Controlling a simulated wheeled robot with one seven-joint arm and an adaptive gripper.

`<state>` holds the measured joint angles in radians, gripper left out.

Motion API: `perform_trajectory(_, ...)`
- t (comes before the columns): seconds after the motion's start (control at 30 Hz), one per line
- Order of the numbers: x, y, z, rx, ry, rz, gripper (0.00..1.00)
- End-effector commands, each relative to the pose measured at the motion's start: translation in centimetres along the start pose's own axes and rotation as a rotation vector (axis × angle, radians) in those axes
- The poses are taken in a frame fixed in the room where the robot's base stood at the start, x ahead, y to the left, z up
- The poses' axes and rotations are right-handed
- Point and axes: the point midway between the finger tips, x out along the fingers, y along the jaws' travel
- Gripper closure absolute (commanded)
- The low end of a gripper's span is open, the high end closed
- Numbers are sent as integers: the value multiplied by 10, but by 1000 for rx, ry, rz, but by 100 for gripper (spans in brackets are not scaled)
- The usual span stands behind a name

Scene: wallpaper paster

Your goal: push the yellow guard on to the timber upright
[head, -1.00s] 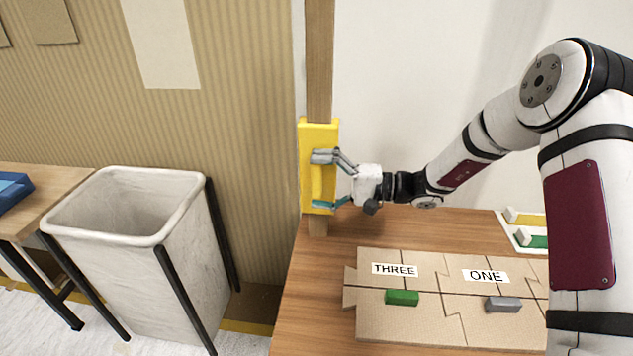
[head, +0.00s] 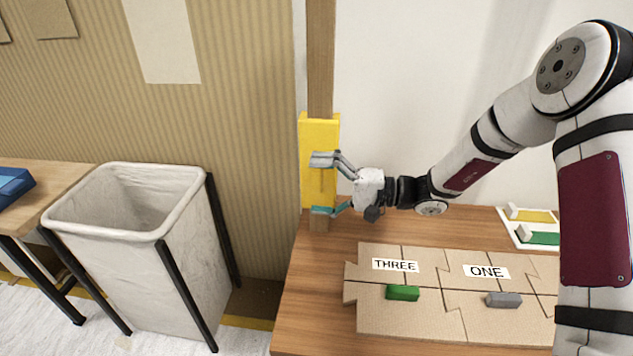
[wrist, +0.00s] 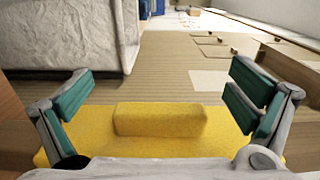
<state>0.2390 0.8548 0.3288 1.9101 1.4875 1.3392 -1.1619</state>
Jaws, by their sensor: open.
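The yellow guard (head: 320,131) stands upright against the front of the timber upright (head: 320,60) in the head view. Timber shows above it and a short stub below. I cannot tell whether the guard is fully seated. My gripper (head: 322,184) is in front of the guard, its fingers spread one above the other. In the wrist view, the guard's raised yellow block (wrist: 160,120) lies between the two teal-padded fingers of my open gripper (wrist: 160,104). A gap shows on each side of the block.
A wooden table (head: 310,290) holds cardboard puzzle pieces (head: 410,320) with a green block (head: 402,293) and a grey block (head: 503,300). A white tray (head: 520,232) lies at the right. A white bin (head: 180,290) stands left of the table.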

Motion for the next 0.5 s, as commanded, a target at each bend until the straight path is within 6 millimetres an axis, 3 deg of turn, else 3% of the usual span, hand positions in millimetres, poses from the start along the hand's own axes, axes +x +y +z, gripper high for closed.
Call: perform_trajectory(0.5,0,0,28,1,0,0,0)
